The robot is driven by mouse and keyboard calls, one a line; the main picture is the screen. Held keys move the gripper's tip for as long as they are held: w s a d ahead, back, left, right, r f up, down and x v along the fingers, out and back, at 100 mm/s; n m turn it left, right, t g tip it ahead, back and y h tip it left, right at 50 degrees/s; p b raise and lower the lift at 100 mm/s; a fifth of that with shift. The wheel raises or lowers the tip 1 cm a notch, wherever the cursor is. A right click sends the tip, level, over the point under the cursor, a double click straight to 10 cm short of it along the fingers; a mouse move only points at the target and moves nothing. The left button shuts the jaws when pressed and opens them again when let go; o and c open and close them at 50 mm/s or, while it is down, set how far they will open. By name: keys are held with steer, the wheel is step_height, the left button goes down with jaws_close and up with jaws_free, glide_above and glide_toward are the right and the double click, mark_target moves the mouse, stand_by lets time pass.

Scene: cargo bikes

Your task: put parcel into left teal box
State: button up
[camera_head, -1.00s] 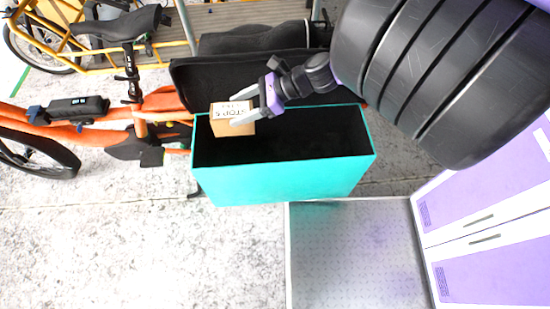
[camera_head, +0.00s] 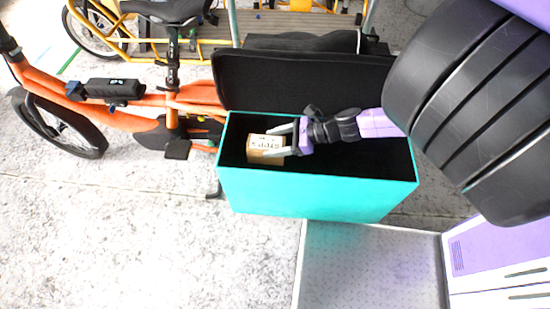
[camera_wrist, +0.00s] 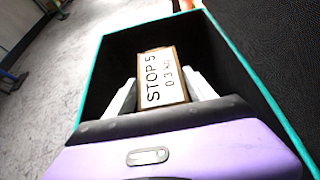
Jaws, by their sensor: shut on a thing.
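The parcel (camera_head: 265,150) is a small brown cardboard box with a printed label. In the wrist view the parcel (camera_wrist: 162,78) reads "STOP 5". My gripper (camera_head: 281,141) is shut on it, one finger on each side; the fingers also show in the wrist view (camera_wrist: 160,92). The teal box (camera_head: 318,198) is open, with a black inside, and is fixed beside an orange cargo bike. The parcel and fingers are inside its mouth, near its left end. I cannot tell whether the parcel touches the floor of the box.
The box's black lid (camera_head: 300,82) stands open along its far side. The orange bike (camera_head: 140,118) is to the left, and a yellow bike (camera_head: 105,30) is behind. A grey metal plate (camera_head: 365,265) lies in front of the box. Pale ground at lower left is clear.

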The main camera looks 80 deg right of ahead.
steer(key=shift+f+b, duration=0.8)
steer(key=shift+f, duration=3.1)
steer(key=shift+f, duration=0.2)
steer(key=o, duration=1.7)
steer(key=shift+r, duration=0.1)
steer(key=shift+r, duration=0.15)
steer(key=p+v, duration=0.1)
steer(key=v, duration=1.1)
